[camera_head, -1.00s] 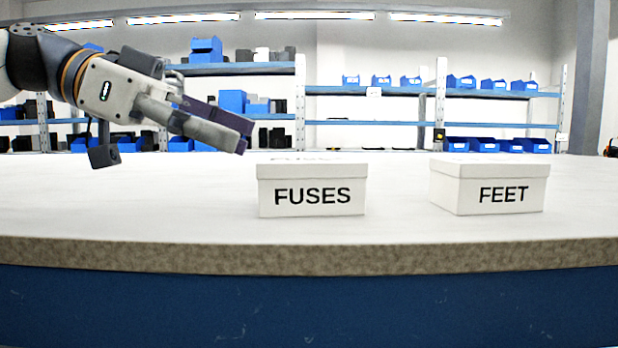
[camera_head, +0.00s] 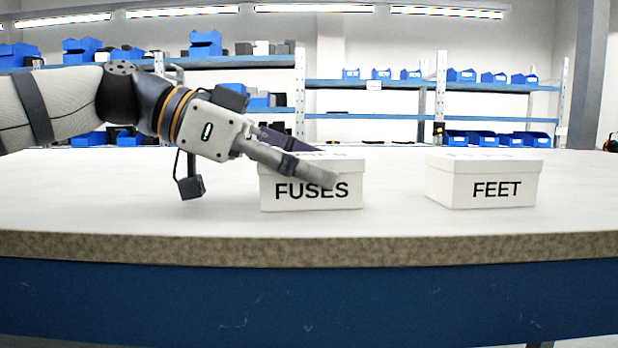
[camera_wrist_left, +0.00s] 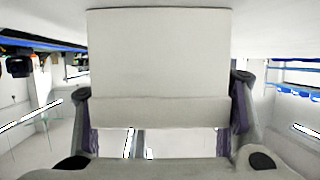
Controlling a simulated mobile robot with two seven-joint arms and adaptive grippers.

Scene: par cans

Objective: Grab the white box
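A white lidded box marked FUSES (camera_head: 312,204) stands on the table, left of a white lidded box marked FEET (camera_head: 482,188). My left gripper (camera_head: 322,163) reaches the FUSES box from the left, one finger across its front and the other partly hidden behind the lid. In the left wrist view a white box (camera_wrist_left: 160,55) fills the middle between the two fingers of my left gripper (camera_wrist_left: 163,105). The fingers are apart, close to its sides; firm contact is not clear. My right gripper is not in view.
The pale tabletop (camera_head: 130,213) is clear in front of and between the boxes. Its front edge (camera_head: 310,247) runs across the view. Shelves with blue bins (camera_head: 500,138) stand against the back wall.

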